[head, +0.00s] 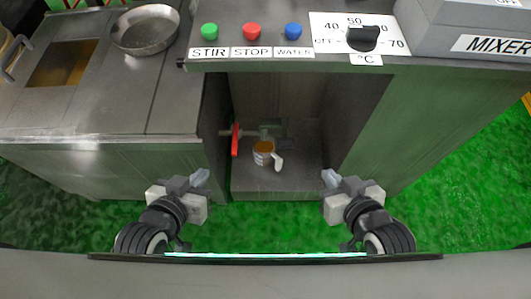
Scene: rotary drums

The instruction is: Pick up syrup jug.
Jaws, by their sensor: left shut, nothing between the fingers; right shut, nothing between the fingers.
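A small white jug (264,158) with amber-brown contents and a pale handle at its lower right stands upright on the floor of the metal recess (290,178). It is under or just in front of a tap with a red lever (236,140). My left gripper (202,177) is shut and empty, in front of the recess and left of the jug. My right gripper (328,176) is shut and empty, to the right of the jug. Neither gripper touches the jug.
Above the recess are STIR, STOP and WATER buttons (251,31) and a temperature dial (362,38). A metal pan (145,30) sits on the left counter (90,90). A grey mixer box (470,18) is at the upper right. The recess side walls flank the jug. Green floor (460,190) is open at right.

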